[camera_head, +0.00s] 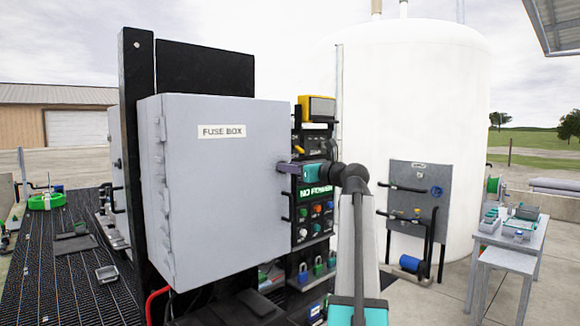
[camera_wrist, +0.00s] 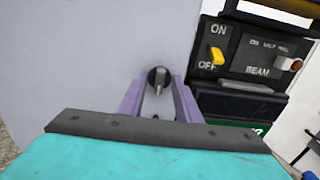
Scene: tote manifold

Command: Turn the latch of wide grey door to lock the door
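The wide grey door (camera_head: 222,185) is the front of a grey box labelled "FUSE BOX" and looks shut. In the wrist view the door (camera_wrist: 100,60) fills the left and middle. Its latch (camera_wrist: 158,80) is a round dark knob with a grey lever pointing roughly up and down. My gripper (camera_wrist: 158,94) has two purple fingers, one on each side of the latch, with gaps showing. It is open, and I cannot tell whether either finger touches the latch. In the head view my gripper (camera_head: 288,167) is at the door's right edge, where the latch is hidden.
A black panel (camera_wrist: 250,57) with a yellow ON/OFF switch (camera_wrist: 217,55) stands close right of the door. Below it, a control panel (camera_head: 313,218) has several coloured knobs. A white tank (camera_head: 435,100) stands behind, and a table (camera_head: 510,237) is at the right.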

